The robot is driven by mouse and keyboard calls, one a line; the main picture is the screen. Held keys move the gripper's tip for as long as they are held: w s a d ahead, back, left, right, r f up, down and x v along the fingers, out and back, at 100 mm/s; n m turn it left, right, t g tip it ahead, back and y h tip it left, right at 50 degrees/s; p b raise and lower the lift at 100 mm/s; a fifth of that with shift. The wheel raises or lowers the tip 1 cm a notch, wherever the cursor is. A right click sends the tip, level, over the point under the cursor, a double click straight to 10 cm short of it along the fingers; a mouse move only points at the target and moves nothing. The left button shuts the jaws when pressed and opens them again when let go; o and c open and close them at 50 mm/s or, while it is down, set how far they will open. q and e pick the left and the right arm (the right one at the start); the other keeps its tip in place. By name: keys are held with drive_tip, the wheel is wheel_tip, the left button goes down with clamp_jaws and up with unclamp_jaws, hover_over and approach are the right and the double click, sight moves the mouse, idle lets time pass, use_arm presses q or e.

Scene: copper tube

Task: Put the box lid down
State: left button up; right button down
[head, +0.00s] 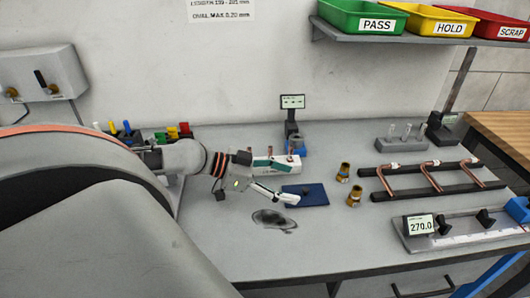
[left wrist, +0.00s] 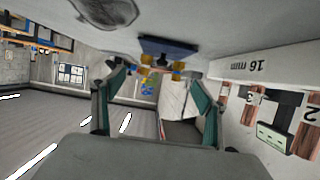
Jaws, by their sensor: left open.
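I cannot make out a box lid for certain in either view. My left gripper (head: 294,179) is open over the middle of the bench, with its two white and teal fingers spread apart. In the left wrist view the open fingers (left wrist: 157,85) also show. A pale piece (left wrist: 173,98) shows between them there; I cannot tell whether it is held or lies beyond. A flat blue plate (head: 313,194) lies on the bench just past the lower fingertip. My right gripper is not in view. My left arm hides the left part of the bench.
A dark oval patch (head: 274,219) is on the bench in front of the gripper. Two brass fittings (head: 354,196) stand right of the blue plate. Bent copper tubes (head: 431,177) lie across black rails. A gauge reading 270.0 (head: 420,224) stands front right. The front middle bench is clear.

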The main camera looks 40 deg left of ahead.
use_arm(q)
drive_tip(key=shift+p+v, duration=0.45)
drive_tip(key=shift+v, duration=2.7)
